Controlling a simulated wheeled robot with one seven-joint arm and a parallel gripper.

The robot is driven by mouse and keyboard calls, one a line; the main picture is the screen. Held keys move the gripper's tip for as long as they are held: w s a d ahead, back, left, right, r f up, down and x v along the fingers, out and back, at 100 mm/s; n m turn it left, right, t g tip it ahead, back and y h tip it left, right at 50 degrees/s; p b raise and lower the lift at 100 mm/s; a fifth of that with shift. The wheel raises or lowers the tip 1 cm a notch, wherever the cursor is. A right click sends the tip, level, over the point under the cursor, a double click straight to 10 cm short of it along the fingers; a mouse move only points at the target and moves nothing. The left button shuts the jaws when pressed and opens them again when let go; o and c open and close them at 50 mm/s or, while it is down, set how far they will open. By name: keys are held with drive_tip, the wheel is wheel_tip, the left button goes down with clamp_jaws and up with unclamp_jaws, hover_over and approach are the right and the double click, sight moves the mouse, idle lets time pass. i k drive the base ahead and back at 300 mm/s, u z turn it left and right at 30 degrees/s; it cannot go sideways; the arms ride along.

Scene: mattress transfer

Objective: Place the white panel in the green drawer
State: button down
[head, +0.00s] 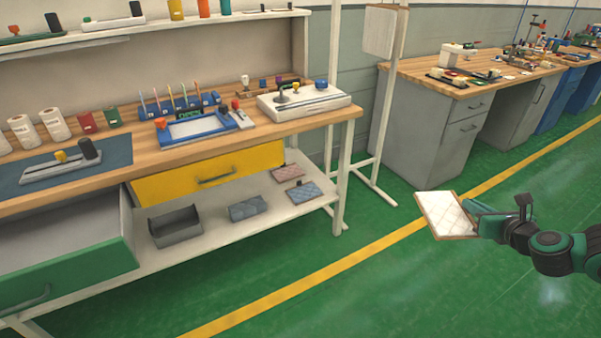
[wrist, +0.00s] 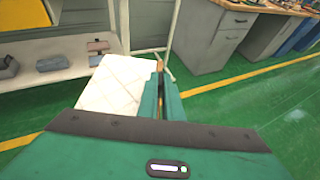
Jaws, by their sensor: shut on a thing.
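The white panel (head: 447,215) is a flat quilted slab with a tan edge. My gripper (head: 478,222) is shut on its right side and holds it in the air over the green floor, at the right of the head view. In the wrist view the panel (wrist: 115,88) lies to the left of the gripper's fingers (wrist: 160,95). The green drawer (head: 70,262) is at the lower left of the head view, under the workbench, and is pulled open. Its visible inside looks empty. My gripper and the panel are well to the right of it.
The wooden workbench (head: 330,117) carries tools, rolls and a blue tray. A closed yellow drawer (head: 215,177) and a lower shelf (head: 215,222) with a grey bin (head: 175,225) and small pads sit below. A white post stand (head: 385,110) and grey cabinets (head: 430,130) stand behind. The floor between is clear.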

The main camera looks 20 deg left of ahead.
sight(40, 260)
drive_tip(key=u, duration=1.65)
drive_tip(key=i, duration=1.05)
